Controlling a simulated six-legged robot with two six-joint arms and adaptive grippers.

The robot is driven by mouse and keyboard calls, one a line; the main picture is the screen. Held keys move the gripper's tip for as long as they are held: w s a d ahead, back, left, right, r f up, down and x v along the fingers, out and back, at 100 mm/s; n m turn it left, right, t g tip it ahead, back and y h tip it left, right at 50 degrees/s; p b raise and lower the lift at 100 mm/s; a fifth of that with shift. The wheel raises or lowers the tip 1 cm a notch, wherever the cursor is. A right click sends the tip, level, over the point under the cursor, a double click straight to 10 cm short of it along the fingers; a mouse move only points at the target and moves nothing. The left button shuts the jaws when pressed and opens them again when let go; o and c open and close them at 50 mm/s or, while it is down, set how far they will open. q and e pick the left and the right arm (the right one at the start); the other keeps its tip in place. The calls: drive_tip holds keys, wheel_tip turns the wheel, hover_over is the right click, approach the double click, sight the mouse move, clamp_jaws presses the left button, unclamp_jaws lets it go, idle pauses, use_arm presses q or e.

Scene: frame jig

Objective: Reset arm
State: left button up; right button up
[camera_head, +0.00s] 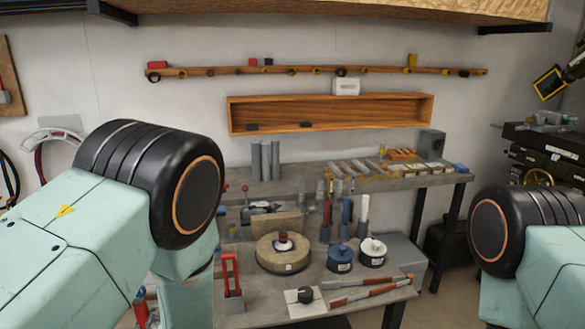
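My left arm comes in from the left. It bends at a large black joint with an orange ring, and a pale green link runs down from there to the bottom edge. My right arm comes in at the lower right, with a similar black joint at the right side. Neither gripper shows, so I cannot see whether they hold anything. The workbench (252,311) stands ahead between the two arms. A round wooden block (283,262) with a small red, white and dark piece on top sits on it.
Blue pot (340,259), white-topped pot (372,253), red upright stand (231,283), white card with a black knob (305,297) and red-handled tools (370,290) crowd the bench. A wooden shelf (330,126) hangs on the wall. A dark cabinet (545,150) stands at right.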

use_arm(q)
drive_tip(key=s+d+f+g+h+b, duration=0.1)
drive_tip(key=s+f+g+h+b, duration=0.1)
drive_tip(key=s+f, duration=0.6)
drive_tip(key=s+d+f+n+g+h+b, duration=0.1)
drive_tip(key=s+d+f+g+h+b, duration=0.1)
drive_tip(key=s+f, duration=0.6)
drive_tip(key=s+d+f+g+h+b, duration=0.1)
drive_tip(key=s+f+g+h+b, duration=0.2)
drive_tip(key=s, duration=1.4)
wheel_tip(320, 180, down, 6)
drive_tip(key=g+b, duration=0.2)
drive_tip(key=b, duration=0.2)
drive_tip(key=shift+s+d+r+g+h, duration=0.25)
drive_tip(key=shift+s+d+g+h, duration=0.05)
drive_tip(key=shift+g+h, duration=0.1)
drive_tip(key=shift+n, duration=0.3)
